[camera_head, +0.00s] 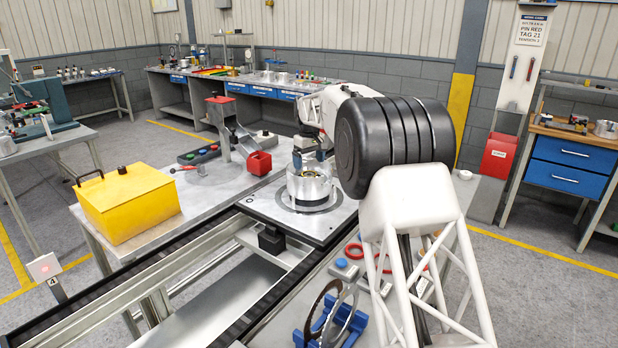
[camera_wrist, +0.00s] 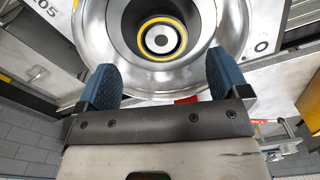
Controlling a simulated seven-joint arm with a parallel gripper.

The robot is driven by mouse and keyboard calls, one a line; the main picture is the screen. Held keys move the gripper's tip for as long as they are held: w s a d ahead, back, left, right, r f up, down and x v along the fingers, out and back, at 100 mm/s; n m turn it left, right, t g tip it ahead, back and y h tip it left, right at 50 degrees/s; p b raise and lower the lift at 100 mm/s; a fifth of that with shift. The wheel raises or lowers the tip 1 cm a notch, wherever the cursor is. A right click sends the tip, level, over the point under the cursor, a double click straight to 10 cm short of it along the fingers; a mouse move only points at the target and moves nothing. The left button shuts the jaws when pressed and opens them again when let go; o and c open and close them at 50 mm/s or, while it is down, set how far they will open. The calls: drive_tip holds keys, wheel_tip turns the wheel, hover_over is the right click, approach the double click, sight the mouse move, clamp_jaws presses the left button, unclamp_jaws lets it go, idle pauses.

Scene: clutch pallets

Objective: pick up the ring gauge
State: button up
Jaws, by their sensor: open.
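I cannot tell for sure which thing is the ring gauge. Two thin upright rings (camera_head: 345,300), one dark and one pale, stand in a blue rack (camera_head: 355,321) at the front. Red rings (camera_head: 383,262) lie near it, partly hidden by my arm. My gripper (camera_head: 309,160) is just over a silver drum (camera_head: 307,190) on the pallet (camera_head: 262,207). In the wrist view my open gripper (camera_wrist: 160,80) has blue padded fingers spread over the near rim of the drum (camera_wrist: 105,45). A yellow ring surrounds the drum's hub. Nothing shows between the fingers; contact is unclear.
A yellow lidded box (camera_head: 125,205) stands on the left table. A conveyor rail (camera_head: 180,268) runs toward the front left. My arm hides part of the right side.

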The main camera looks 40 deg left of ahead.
sight(309, 174)
drive_tip(key=shift+s+d+f, duration=0.1)
drive_tip(key=shift+f, duration=1.1)
drive_tip(key=shift+s+f, duration=0.1)
drive_tip(key=shift+f, duration=1.05)
drive_tip(key=c, duration=1.2)
drive_tip(key=shift+r, duration=0.2)
drive_tip(key=shift+r, duration=4.85)
